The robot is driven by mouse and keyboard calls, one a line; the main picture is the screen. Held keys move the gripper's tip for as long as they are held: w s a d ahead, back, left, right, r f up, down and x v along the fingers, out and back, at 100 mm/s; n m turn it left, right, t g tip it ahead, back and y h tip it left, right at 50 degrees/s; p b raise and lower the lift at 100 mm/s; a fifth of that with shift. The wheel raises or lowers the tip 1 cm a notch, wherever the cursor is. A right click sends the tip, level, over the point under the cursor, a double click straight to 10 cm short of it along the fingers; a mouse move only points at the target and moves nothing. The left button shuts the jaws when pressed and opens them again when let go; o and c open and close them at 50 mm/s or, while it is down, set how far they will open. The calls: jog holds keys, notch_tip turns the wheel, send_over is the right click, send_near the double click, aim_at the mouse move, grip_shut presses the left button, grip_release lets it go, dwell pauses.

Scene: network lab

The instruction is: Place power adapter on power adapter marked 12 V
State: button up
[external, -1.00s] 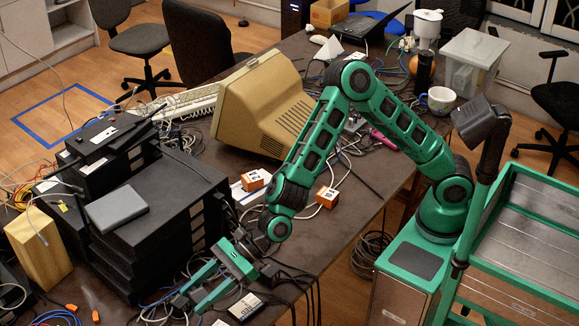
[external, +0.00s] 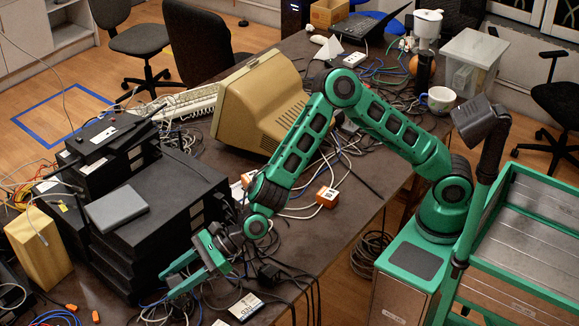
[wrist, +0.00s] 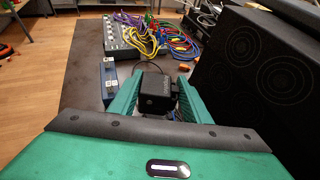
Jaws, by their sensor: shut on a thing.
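My gripper (wrist: 158,92) is shut on a black power adapter (wrist: 156,86), a boxy block with faint lettering and a thin dark lead, held between the green fingers. In the external view my gripper (external: 177,280) is low beside the right side of the black box stack, over the cables at the table's front; the held adapter is hard to make out there. A black block (external: 268,273) lies among cables to the right of my gripper. A white-labelled black block (external: 245,306) lies near the front edge. I cannot read a 12 V marking on either.
The black box stack (external: 158,230) stands close to the left of my gripper, and its dark side (wrist: 255,80) fills the wrist view's right. A blue block (wrist: 108,80) and a cabled panel (wrist: 135,38) lie beyond. An orange-and-white block (external: 327,197) and the beige monitor (external: 262,105) stand behind.

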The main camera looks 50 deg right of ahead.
jog(key=shift+w+d+f, duration=0.2)
jog(key=shift+w+f, duration=0.35)
jog(key=shift+w, duration=0.25)
jog(key=shift+f, duration=1.9)
jog(key=shift+f, duration=0.1)
jog(key=o, duration=1.1)
jog(key=shift+o, duration=0.2)
jog(key=v, duration=1.2)
